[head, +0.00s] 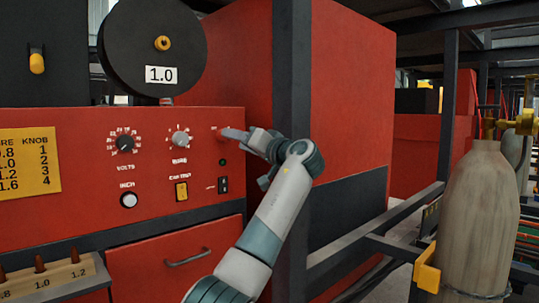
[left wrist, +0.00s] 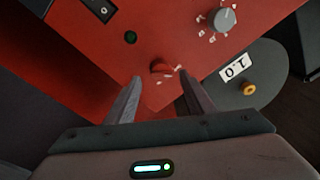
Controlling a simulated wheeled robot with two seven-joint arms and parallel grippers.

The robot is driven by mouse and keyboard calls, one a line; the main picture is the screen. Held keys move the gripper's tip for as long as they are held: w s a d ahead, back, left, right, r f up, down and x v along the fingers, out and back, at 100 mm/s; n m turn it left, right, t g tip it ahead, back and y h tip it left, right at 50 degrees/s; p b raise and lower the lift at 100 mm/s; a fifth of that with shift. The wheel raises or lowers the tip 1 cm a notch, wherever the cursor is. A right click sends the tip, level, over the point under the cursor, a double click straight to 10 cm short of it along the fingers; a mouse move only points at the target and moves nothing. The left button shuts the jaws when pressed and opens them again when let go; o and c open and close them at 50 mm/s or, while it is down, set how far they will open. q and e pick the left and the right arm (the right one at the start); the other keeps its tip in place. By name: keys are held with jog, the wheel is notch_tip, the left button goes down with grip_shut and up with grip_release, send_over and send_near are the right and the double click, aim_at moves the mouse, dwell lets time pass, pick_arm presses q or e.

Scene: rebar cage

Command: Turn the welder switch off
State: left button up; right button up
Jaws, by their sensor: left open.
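The red welder panel (head: 75,125) fills the left of the head view. My left gripper (head: 232,134) is at its upper right; in the left wrist view the fingers (left wrist: 160,78) are apart. A small red knob (left wrist: 162,67) with white marks shows between and beyond the fingertips; contact cannot be told. In the head view the gripper mostly hides it. A black rocker switch (head: 223,185) sits lower on the panel and shows at the top left of the left wrist view (left wrist: 100,9). Its position is unclear. My right gripper is not in view.
A grey dial (head: 180,139), black volts dial (head: 124,143) and yellow switch (head: 181,191) are left of my gripper. A dark button (left wrist: 130,38) is near the red knob. A dark post (head: 292,70) stands right; a gas cylinder (head: 478,220) is farther right.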

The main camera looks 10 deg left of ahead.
pick_arm(q)
jog(key=b+v, duration=0.3)
jog(key=v, duration=1)
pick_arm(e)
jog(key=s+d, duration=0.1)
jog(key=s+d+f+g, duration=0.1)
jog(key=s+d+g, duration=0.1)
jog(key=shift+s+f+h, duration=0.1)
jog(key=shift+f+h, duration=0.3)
pick_arm(q)
jog(key=shift+d, duration=0.1)
